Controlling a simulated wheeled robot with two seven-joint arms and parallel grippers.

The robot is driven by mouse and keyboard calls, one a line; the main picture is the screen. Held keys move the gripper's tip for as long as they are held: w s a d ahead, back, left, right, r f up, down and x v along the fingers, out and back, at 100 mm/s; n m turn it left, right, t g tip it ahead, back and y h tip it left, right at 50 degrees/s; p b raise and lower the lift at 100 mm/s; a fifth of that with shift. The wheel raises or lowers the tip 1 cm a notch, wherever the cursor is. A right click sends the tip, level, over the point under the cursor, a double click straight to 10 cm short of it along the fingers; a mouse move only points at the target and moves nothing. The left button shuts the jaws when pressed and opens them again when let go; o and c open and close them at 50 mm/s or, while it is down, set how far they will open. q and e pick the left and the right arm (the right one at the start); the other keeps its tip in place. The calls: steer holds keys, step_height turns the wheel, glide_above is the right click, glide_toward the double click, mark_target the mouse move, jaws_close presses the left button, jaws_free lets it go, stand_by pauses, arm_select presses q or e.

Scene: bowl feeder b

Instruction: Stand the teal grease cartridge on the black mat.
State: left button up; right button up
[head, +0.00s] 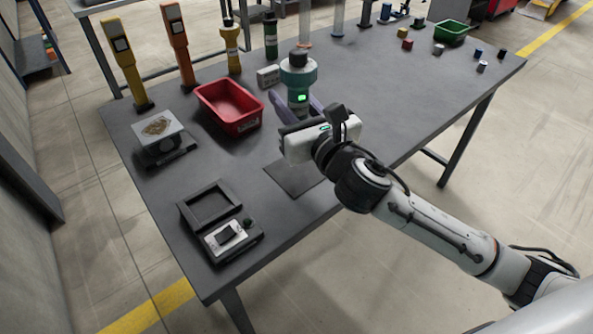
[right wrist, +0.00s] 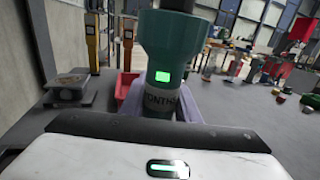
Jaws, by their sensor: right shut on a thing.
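The teal grease cartridge (head: 298,78) is upright, with a dark cap and a lit green window. It also shows in the right wrist view (right wrist: 170,45), with a pale lettered band below the window. My right gripper (head: 295,102) is shut on its lower part, with lavender fingers on both sides. The gripper body hides the cartridge's bottom, so I cannot tell its height above the table. The black mat (head: 292,179) lies flat on the table, nearer than the cartridge and partly covered by my gripper in the head view. My left gripper is out of view.
A red bin (head: 230,107) stands left of the cartridge, and a small grey box (head: 268,76) is behind it. A scale (head: 162,139) and a tray with a switch box (head: 220,222) are on the left. Yellow (head: 232,50) and green (head: 270,38) bottles stand behind.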

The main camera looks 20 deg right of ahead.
step_height(320, 180, down, 7)
steer(key=shift+r+b, duration=0.1)
steer(key=shift+b, duration=1)
step_height(320, 180, down, 3)
steer(key=shift+f+b, duration=0.1)
steer(key=shift+b, duration=0.5)
steer(key=shift+r, duration=0.2)
steer(key=shift+f, duration=0.1)
steer(key=o, duration=1.2)
